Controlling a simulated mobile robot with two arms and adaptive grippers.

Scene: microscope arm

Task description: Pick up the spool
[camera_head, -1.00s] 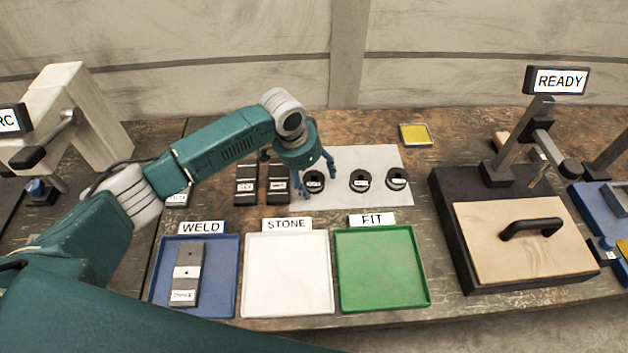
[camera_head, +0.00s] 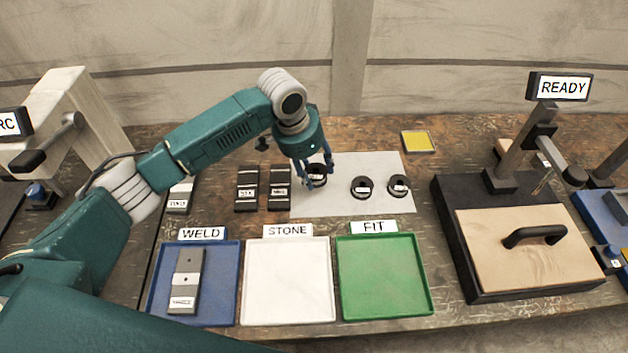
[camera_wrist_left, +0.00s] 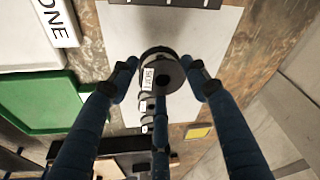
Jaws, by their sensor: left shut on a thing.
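A dark round spool (camera_head: 317,172) stands at the left side of a pale sheet on the table. My left gripper (camera_head: 313,180) is down over it with its blue fingers shut on it. In the left wrist view the spool (camera_wrist_left: 160,72), with a white label, sits between the fingertips of my left gripper (camera_wrist_left: 162,75). Two more dark spools with white labels, a middle one (camera_head: 361,188) and a right one (camera_head: 398,187), stand on the sheet to the right. My right gripper is out of view.
Blue WELD (camera_head: 236,290), white STONE (camera_head: 287,280) and green FIT (camera_head: 385,275) trays line the front. Dark labelled blocks (camera_head: 247,188) lie left of the sheet (camera_head: 330,207). A press-like stand (camera_head: 520,245) with a READY sign is at the right. A yellow pad (camera_head: 419,141) lies behind.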

